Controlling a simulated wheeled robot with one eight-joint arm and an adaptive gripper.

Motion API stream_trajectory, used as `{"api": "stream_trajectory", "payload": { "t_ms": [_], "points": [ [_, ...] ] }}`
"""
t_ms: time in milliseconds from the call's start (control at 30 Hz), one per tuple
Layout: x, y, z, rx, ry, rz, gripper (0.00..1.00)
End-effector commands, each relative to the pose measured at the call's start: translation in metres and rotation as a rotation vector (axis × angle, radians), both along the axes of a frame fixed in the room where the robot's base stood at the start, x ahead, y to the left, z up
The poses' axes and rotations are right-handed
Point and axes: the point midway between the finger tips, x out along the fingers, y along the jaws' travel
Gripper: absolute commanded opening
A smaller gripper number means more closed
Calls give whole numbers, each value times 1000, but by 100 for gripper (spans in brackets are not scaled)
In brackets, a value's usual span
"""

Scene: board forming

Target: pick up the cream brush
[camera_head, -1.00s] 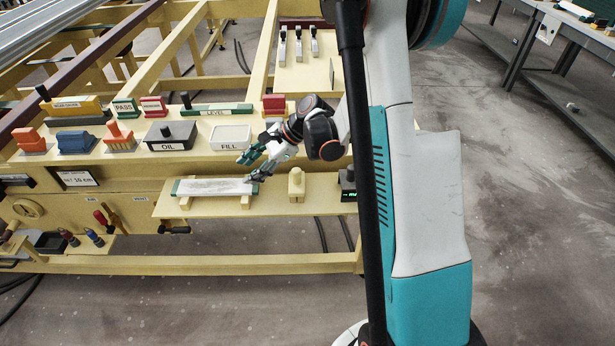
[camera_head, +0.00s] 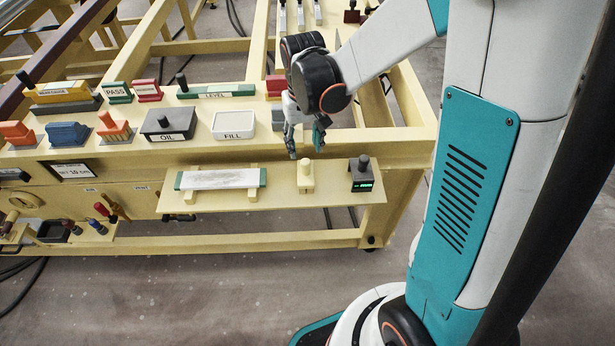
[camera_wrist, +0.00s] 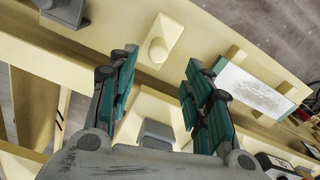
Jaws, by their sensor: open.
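The cream brush (camera_head: 305,178), a pale block with a rounded knob on top, stands upright on the low front shelf (camera_head: 335,192). It also shows in the wrist view (camera_wrist: 160,42), just beyond my fingertips. My gripper (camera_head: 306,149) points down close above and slightly behind the brush in the head view. Its two green-padded fingers are spread, with nothing held between them, as the wrist view (camera_wrist: 157,66) also shows. The fingers look apart from the brush; the exact gap is hard to tell.
A whitish board with green ends (camera_head: 215,180) lies left of the brush. A dark device with a green display (camera_head: 361,176) stands to the right. Behind are the FILL tray (camera_head: 234,124), OIL box (camera_head: 171,125) and a red block (camera_head: 275,85).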

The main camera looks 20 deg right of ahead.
Motion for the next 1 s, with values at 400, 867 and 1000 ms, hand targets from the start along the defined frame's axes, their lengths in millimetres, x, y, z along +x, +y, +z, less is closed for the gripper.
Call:
{"api": "stream_trajectory", "payload": {
  "t_ms": [400,867,1000],
  "points": [
    [0,0,-43,2,0,-3,46],
    [0,-4,-93,2,0,-3,46],
    [0,-3,-92,2,0,-3,46]
  ]
}}
